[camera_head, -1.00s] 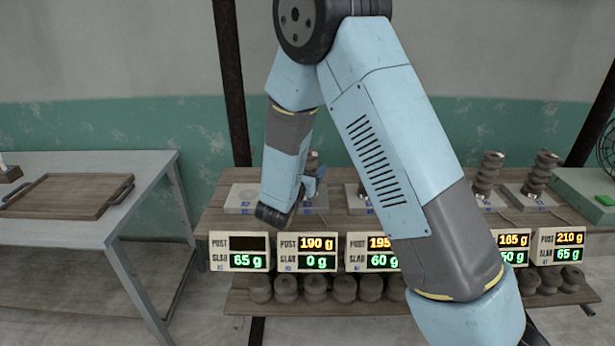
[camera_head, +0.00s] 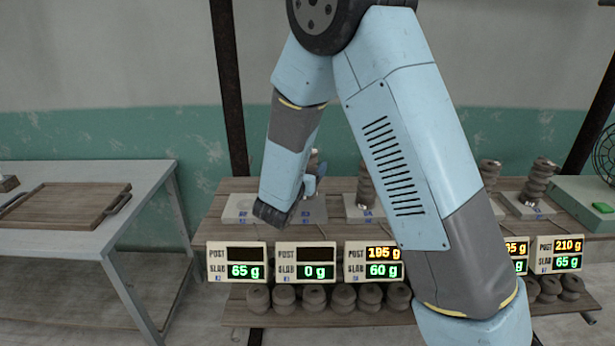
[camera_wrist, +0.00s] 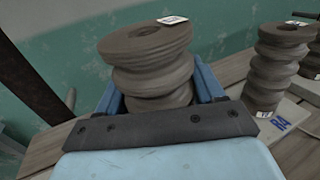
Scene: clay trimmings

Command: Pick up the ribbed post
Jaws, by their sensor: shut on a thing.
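A brown-grey ribbed post (camera_wrist: 148,65) stands between the blue fingers of my gripper (camera_wrist: 158,92) in the wrist view. The fingers are shut on its sides, and a small white label lies on its top. In the head view my gripper (camera_head: 313,186) is over the second scale from the left, with the post mostly hidden by my arm. The second scale's display (camera_head: 303,262) has a blank post line and reads 0 g for the slab. Another ribbed post (camera_wrist: 275,68) stands to the right, on a slab marked R4 (camera_wrist: 283,124).
More posts (camera_head: 538,180) stand on slabs at the right of the wooden bench (camera_head: 240,185). The third display (camera_head: 373,263) reads 195 g and 60 g. Several round clay pieces (camera_head: 343,297) line the lower shelf. A wooden tray (camera_head: 60,204) lies on the left table. A fan (camera_head: 606,153) stands far right.

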